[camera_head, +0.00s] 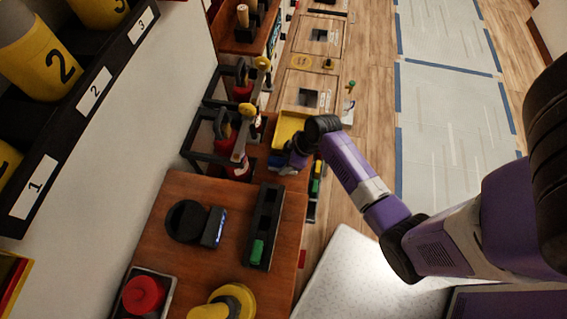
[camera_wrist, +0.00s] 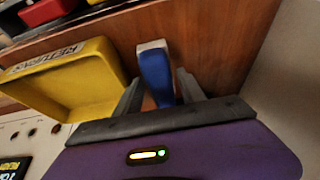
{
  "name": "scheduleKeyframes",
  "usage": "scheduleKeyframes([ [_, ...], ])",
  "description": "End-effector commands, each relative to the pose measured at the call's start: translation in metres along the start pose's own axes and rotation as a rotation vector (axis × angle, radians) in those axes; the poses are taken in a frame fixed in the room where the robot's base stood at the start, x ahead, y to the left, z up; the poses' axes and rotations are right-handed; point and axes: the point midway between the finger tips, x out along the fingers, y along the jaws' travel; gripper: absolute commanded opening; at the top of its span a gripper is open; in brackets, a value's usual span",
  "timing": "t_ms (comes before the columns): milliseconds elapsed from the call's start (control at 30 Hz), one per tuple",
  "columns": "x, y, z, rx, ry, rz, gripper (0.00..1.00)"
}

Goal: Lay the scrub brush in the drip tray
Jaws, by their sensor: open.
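My gripper (camera_wrist: 160,84) is open in the wrist view, its two grey fingers apart. Between them is a blue object (camera_wrist: 156,72) with a pale grey end; it may be the scrub brush, but I cannot be sure. It is over or on a brown wooden surface (camera_wrist: 215,45); contact with the fingers cannot be told. A yellow tray (camera_wrist: 88,88) marked "RETURNS" is left of the gripper; it also shows in the head view (camera_head: 288,130), beside my gripper (camera_head: 288,163). I cannot identify a drip tray with certainty.
Black frames (camera_head: 205,140) with red and yellow fittings stand left of my gripper. The nearer wooden top (camera_head: 165,245) holds a black round item (camera_head: 186,221) and a black holder (camera_head: 263,222) with a green block.

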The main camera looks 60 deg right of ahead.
Motion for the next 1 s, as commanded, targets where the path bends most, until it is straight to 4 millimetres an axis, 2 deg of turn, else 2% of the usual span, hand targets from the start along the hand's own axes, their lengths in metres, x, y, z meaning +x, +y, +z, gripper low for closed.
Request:
scheduleKeyframes([
  [133,0.0089,-0.0001,0.0003,0.001,0.0,0.0,0.47],
  [800,0.013,0.0,0.002,0.001,0.0,0.001,0.47],
  [867,0.0125,0.0,0.0018,0.0,0.0,0.001,0.37],
  [1000,0.0125,-0.0001,0.0018,0.0,0.0,0.001,0.1],
])
